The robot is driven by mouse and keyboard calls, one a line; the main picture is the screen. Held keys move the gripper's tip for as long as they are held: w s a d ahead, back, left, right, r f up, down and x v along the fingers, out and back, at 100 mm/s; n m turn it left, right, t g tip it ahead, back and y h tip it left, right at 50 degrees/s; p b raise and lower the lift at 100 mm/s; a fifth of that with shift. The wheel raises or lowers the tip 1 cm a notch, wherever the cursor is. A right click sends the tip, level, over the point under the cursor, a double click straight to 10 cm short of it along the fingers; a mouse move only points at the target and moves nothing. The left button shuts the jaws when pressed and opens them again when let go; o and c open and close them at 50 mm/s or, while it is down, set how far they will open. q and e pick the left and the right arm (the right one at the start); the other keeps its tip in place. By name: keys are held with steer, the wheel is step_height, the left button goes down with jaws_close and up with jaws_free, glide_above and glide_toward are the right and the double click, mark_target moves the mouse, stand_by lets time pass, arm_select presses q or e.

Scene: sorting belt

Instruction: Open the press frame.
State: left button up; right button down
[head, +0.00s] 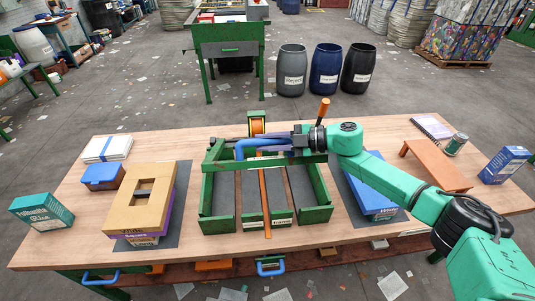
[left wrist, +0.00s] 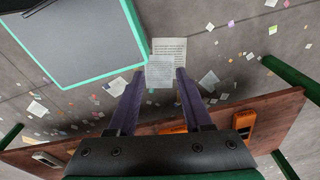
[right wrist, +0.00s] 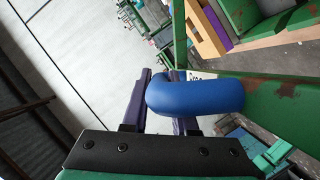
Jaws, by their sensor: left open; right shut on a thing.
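The green press frame (head: 215,156) stands at the middle of the table, its front bar raised above the green tray-like base (head: 228,226). A blue handle (head: 252,148) is on the frame; it also shows large in the right wrist view (right wrist: 205,97). My right gripper (head: 285,141) is shut on this handle, and the handle passes between its fingers (right wrist: 161,78). The arm covers part of the frame's right side. My left gripper (left wrist: 157,80) is open and empty, over the floor by the table edge; it does not show in the head view.
A tan stack of boxes (head: 153,192) stands left of the press, and a blue box (head: 367,190) stands right of it, beside my right arm. A brown stand (head: 437,166) and a can (head: 456,144) are at the right. Bare wood lies along the table's front left.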

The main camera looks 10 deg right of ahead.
arm_select(q)
steer(key=shift+r, duration=0.3)
arm_select(e)
steer(key=shift+w+r, duration=1.15)
steer(key=shift+r, duration=0.2)
